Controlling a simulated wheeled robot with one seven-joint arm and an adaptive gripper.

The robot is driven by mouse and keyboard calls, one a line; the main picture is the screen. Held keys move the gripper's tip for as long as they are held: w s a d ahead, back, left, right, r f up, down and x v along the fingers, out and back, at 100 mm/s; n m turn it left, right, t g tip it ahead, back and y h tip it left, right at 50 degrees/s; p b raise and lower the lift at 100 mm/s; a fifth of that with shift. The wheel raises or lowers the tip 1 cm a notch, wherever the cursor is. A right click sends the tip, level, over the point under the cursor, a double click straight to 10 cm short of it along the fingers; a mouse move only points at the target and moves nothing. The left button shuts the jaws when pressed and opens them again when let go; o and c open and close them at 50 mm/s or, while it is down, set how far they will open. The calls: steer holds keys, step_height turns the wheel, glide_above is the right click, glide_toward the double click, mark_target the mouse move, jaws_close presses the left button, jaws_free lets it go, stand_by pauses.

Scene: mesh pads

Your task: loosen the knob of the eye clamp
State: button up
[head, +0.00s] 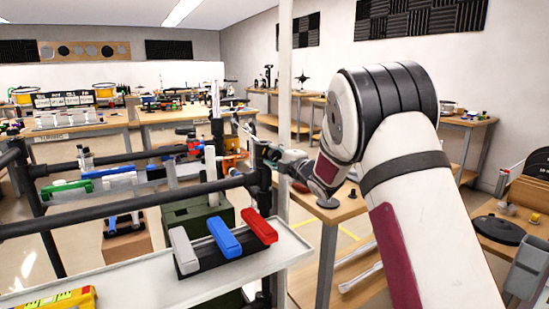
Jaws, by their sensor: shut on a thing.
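My white arm reaches in from the right. My gripper (266,154) is at the upper end of a black upright post (264,195) of the rack, on the far side of the white tray. It is shut on a small part beside the post, which appears to be the knob of the eye clamp. The knob and the clamp's eye are too small and too covered by the fingers and the post to make out. The turn of the knob cannot be told.
Black rack rails (120,213) cross the left side. A white tray (140,282) in front holds a black holder with grey, blue (224,237) and red (259,227) blocks. A green box (196,217) stands behind. A wooden table (322,262) is under my arm.

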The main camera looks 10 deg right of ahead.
steer(key=o, duration=1.2)
steer(key=shift+s, duration=0.1)
steer(key=v, duration=1.1)
steer(key=shift+s+d, duration=0.15)
steer(key=shift+s, duration=0.2)
steer(key=s+d+m+g+h, duration=0.2)
steer(key=s+m+g+h, duration=0.15)
steer(key=s+m, duration=0.4)
steer(key=s+d+m+g+h, duration=0.25)
steer(key=s+m+h, duration=0.2)
steer(key=s, duration=0.55)
steer(key=s+a+f+m+g+y, duration=0.1)
steer(key=s+a+f+m+g, duration=0.2)
steer(key=s, duration=0.9)
steer(key=s+a+m+g+y, duration=0.1)
steer(key=s+a+m+g, duration=0.2)
steer(key=s, duration=0.9)
steer(key=s+a+f+m+g, duration=0.25)
steer(key=s+g, duration=0.25)
steer(key=s, duration=0.7)
steer(key=r+t+p, duration=0.1)
steer(key=r+p, duration=0.6)
steer(key=r, duration=0.1)
steer(key=r+t+p, duration=0.1)
steer(key=r+p, duration=0.7)
steer(key=r, duration=0.1)
steer(key=r+t+p, duration=0.2)
steer(key=r+p, duration=0.6)
steer(key=shift+d+r, duration=0.15)
steer(key=shift+d, duration=0.15)
